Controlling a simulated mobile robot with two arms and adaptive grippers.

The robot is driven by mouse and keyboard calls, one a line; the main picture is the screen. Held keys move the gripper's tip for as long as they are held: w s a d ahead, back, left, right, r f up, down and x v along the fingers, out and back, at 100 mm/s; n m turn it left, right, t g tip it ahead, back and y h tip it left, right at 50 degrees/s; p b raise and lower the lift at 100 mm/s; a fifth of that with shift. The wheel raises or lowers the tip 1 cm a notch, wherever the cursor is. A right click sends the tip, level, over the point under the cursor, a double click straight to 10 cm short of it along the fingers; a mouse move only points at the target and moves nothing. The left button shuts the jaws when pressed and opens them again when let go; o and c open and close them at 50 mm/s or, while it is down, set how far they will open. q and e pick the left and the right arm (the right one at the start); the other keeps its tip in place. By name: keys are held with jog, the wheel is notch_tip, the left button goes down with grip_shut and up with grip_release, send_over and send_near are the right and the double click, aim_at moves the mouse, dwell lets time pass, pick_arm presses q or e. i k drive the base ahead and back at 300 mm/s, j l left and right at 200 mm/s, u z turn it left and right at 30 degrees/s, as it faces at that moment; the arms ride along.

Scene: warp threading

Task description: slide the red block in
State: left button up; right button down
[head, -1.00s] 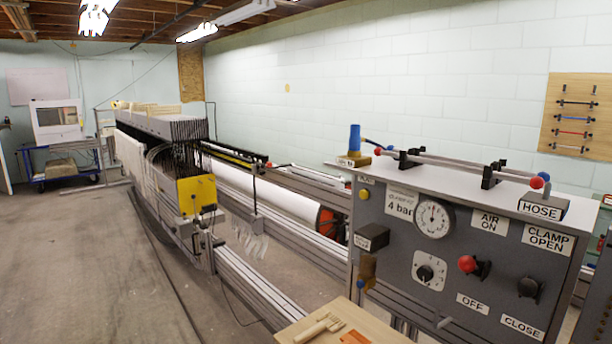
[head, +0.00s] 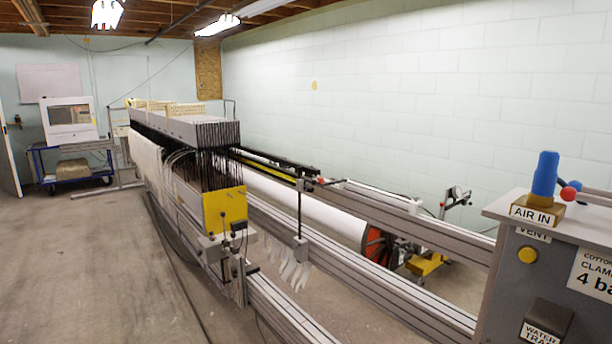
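I cannot make out a red block in the head view. A loom-like machine (head: 225,207) with a yellow end plate stands in the middle, with dark upright wires and a white roll (head: 300,205) beside it. A grey control panel (head: 510,285) stands at the right edge, with a blue fitting (head: 545,174) on a block labelled AIR IN. A small red ball (head: 568,194) shows beside this fitting. Neither of my grippers is in view.
Long metal rails (head: 390,285) run from the machine to the lower right. A blue cart (head: 75,168) with a white boxy device (head: 70,120) stands at the back left. The concrete floor (head: 80,270) at left is open.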

aim_at(320, 181)
jog(key=i+j, duration=0.65)
jog(key=j, duration=0.25)
jog(key=i+j, duration=0.15)
jog(key=j, duration=0.25)
jog(key=i+j+u, duration=0.1)
jog(key=i, duration=0.95)
jog(key=i+l+u, duration=0.1)
jog(key=i+l, duration=0.4)
